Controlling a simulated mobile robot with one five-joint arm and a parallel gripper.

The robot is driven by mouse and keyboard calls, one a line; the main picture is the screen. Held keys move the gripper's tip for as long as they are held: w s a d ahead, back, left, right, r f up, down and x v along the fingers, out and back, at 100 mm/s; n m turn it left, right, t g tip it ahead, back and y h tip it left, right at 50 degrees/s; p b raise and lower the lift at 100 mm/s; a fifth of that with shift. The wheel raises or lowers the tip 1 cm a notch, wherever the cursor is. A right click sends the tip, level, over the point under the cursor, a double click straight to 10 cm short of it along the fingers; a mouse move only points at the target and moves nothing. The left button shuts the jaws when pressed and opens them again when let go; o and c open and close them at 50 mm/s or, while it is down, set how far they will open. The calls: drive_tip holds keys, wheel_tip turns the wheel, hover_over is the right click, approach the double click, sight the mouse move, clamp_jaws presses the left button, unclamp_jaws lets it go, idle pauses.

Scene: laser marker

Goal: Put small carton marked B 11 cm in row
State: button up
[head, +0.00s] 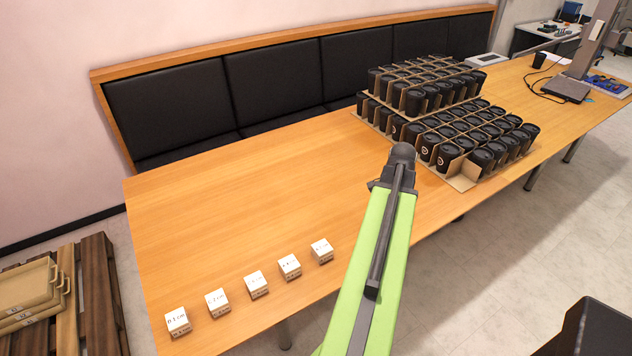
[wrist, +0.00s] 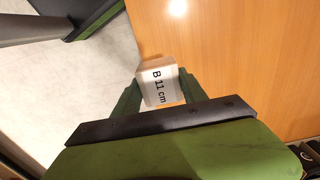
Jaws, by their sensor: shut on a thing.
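In the wrist view a small white carton (wrist: 157,74) marked "B 11 cm" sits between the two green fingers of my gripper (wrist: 161,90). The fingers are shut on its sides, and its printed face shows. It lies over the table's edge in that picture; I cannot tell its height above the table. In the head view my green arm hides the gripper and the held carton. A row of several small white cartons, among them a middle carton (head: 256,284), stands on the table's near left part. Their print is too small to read surely.
The wooden table (head: 230,215) is bare behind the row. Black cups (head: 442,155) in cardboard dividers fill its right part, with a black device (head: 567,89) beyond. A black padded bench (head: 168,105) runs along the back. Wooden pallets (head: 95,290) stand at left.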

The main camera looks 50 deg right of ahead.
drive_tip(key=shift+w+d, duration=0.25)
drive_tip(key=shift+d, duration=0.75)
drive_tip(key=shift+a+f, duration=0.1)
drive_tip(key=shift+a, duration=0.1)
drive_tip(key=w+a+f+b, duration=0.2)
drive_tip(key=w, duration=0.1)
drive_tip(key=w+a+f+b, duration=0.1)
drive_tip(key=w+f+b, duration=0.1)
drive_tip(key=w, duration=0.1)
drive_tip(key=w+a+f+b, duration=0.2)
drive_tip(key=w+b, duration=0.1)
drive_tip(key=shift+w+a+f, duration=0.1)
drive_tip(key=shift+a+f, duration=0.2)
drive_tip(key=shift+f, duration=0.05)
drive_tip(key=shift+w+a, duration=0.2)
drive_tip(key=shift+w, duration=0.1)
wheel_tip(320, 180, down, 4)
drive_tip(key=b, duration=0.4)
drive_tip(key=shift+f, duration=0.2)
drive_tip(key=shift+r, duration=0.2)
drive_tip(key=shift+f, duration=0.15)
drive_tip(key=o, duration=1.4)
